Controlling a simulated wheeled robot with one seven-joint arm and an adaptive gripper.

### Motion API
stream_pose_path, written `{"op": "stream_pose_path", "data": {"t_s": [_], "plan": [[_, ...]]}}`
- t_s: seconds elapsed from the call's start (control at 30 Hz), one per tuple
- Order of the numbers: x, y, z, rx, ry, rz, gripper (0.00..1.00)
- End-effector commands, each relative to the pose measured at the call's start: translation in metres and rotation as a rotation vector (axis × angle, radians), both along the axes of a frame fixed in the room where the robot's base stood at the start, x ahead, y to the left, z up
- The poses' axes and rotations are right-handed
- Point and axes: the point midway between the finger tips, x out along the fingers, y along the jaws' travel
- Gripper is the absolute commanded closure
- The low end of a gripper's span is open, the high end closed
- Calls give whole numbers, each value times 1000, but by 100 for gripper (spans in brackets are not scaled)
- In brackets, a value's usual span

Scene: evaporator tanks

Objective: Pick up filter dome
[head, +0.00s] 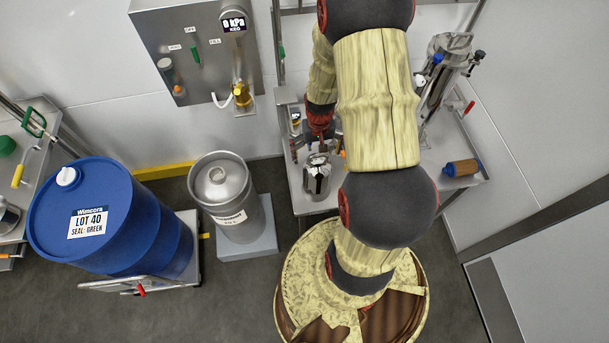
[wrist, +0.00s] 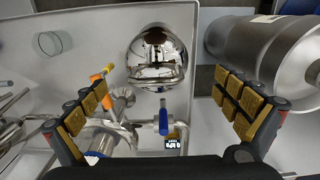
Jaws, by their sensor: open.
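The filter dome is a mirror-bright, rounded metal cap (wrist: 161,58) in the upper middle of the wrist view. In the head view, a shiny metal piece near the front edge of the steel table looks like the same dome (head: 316,180), partly in shadow. My gripper (wrist: 168,82) is open, with its gold-padded fingers spread wide to the left and right. The dome appears beyond the fingertips, roughly centred between them, and nothing is held. In the head view my gripper (head: 320,132) is over the table, partly hidden by my arm.
Pipework with a blue-handled valve (wrist: 163,118) and an orange handle (wrist: 103,73) is close below the dome in the wrist view. A glass ring (wrist: 54,42) lies at left. A steel keg (head: 222,192) and blue drum (head: 105,215) stand left of the table. A brown cylinder (head: 461,168) lies at right.

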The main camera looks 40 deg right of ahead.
Motion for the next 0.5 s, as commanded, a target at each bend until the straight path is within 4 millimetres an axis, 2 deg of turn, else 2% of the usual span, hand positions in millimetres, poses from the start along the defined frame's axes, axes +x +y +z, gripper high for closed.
{"op": "stream_pose_path", "data": {"t_s": [0.2, 0.37, 0.5], "plan": [[0, 0, -22, -2, -3, 2, 0], [-1, -1, -33, -2, -3, 2, 0], [-5, -2, -51, -2, -3, 2, 0]]}}
